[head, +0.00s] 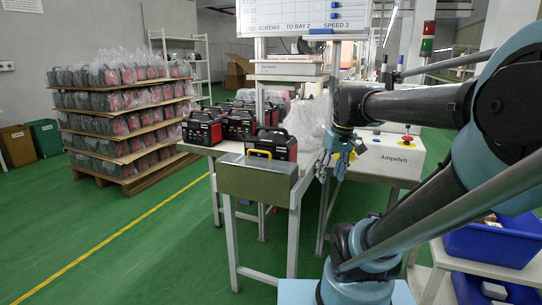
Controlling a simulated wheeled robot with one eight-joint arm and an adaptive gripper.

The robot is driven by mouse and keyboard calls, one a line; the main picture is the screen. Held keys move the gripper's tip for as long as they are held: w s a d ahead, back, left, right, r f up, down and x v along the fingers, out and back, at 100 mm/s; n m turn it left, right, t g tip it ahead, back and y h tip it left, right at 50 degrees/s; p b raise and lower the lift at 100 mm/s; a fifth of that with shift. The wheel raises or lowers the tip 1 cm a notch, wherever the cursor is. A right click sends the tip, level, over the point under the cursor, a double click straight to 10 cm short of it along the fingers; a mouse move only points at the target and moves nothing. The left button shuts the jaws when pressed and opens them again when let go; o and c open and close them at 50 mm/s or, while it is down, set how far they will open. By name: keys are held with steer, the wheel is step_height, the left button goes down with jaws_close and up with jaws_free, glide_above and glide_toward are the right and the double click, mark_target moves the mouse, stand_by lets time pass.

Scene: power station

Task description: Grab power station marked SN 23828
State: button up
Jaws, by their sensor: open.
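Several black power stations with red parts and top handles stand on a white table (306,181). One power station (203,128) is at the left, another (239,123) is behind it, and a third (277,146) is nearer the front right. No SN marking is legible, so I cannot tell which is SN 23828. My gripper (332,173) hangs fingers down, open and empty, to the right of the front power station and apart from it. An olive box with a yellow handle (255,180) hides the lower part of the front power station.
A grey machine marked Ampelvo (394,160) with a red button stands right of my gripper. Blue bins (488,243) are at lower right. A loaded pallet (118,165) stands at left. Green floor is free at front left.

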steer(key=w+a+r+n+y, duration=0.1)
steer(key=w+a+r+n, duration=0.45)
steer(key=w+r, duration=0.7)
steer(key=n+y, duration=0.2)
steer(key=n, duration=0.3)
glide_toward(271, 129)
steer(key=shift+m, duration=0.25)
steer(key=x, duration=0.3)
steer(key=w+x, duration=0.1)
steer(key=x, duration=0.6)
steer(key=shift+w+f, duration=0.1)
steer(key=shift+w, duration=0.15)
jaws_close()
